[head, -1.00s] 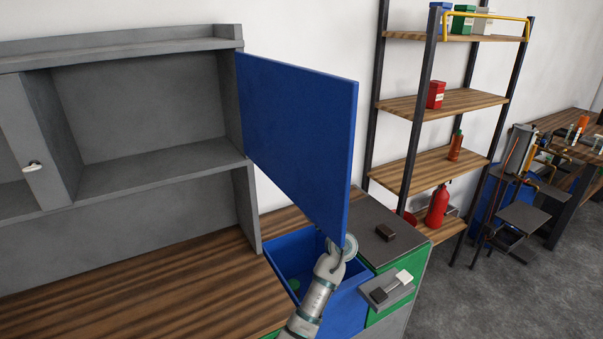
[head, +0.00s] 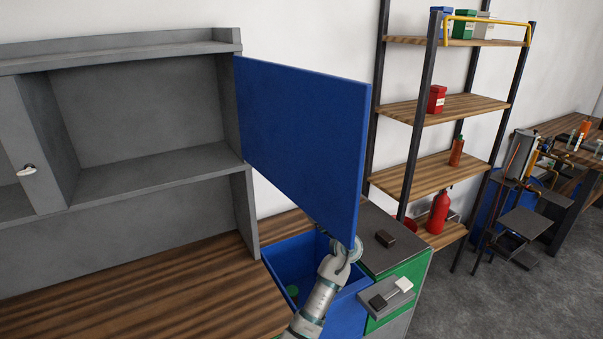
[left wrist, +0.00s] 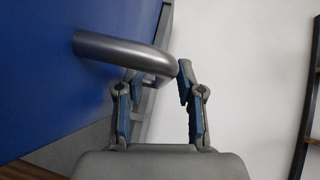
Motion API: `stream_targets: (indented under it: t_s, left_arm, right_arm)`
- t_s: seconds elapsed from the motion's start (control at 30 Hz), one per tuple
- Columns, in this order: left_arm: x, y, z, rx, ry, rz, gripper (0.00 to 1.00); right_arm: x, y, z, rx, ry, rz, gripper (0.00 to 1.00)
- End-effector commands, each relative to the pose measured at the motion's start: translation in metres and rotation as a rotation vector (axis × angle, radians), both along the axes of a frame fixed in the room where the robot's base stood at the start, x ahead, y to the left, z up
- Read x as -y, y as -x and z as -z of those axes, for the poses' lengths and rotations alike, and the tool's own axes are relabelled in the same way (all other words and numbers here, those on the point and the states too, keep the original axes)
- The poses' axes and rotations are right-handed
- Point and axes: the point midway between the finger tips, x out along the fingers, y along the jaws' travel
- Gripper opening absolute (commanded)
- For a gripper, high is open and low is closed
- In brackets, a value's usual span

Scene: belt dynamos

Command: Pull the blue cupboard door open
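The blue cupboard door (head: 300,135) stands wide open in the head view, swung out from the right side of the grey cupboard (head: 140,110). My left arm comes up from the bottom, and its gripper is hidden behind the door's lower free corner. In the left wrist view the door's outer face (left wrist: 55,80) fills the left side, with a grey metal bar handle (left wrist: 120,52) bending out from it. My left gripper (left wrist: 158,80) is at this handle, fingers spread on either side of it; contact is unclear. My right gripper is not in view.
A wooden shelf rack (head: 440,110) stands to the right of the door. The wooden worktop (head: 150,300) is clear.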

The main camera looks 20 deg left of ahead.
Motion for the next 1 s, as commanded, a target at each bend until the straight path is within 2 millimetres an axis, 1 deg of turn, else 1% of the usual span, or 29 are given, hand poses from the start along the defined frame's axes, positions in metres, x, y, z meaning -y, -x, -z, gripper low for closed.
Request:
stream_targets:
  t_s: [0.17, 0.27, 0.5, 0.7, 0.83, 1.0]
  left_arm:
    - [0.002, 0.001, 0.003, -0.001, -0.001, 0.001, 0.37]
    - [0.010, 0.003, 0.011, -0.003, -0.001, 0.002, 0.37]
    - [0.045, 0.017, 0.048, -0.004, -0.001, 0.002, 0.37]
    - [0.070, 0.027, 0.073, -0.002, 0.000, 0.002, 0.37]
    - [0.079, 0.030, 0.082, -0.002, -0.001, 0.001, 0.37]
    - [0.081, 0.032, 0.085, -0.001, -0.001, 0.000, 0.37]
  right_arm:
    - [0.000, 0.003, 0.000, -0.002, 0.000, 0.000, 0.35]
    - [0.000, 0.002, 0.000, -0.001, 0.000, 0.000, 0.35]
    - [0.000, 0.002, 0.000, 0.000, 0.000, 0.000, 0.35]
    - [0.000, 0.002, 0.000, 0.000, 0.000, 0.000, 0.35]
    - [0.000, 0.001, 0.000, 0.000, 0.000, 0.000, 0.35]
    - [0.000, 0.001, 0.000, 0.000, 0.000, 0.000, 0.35]
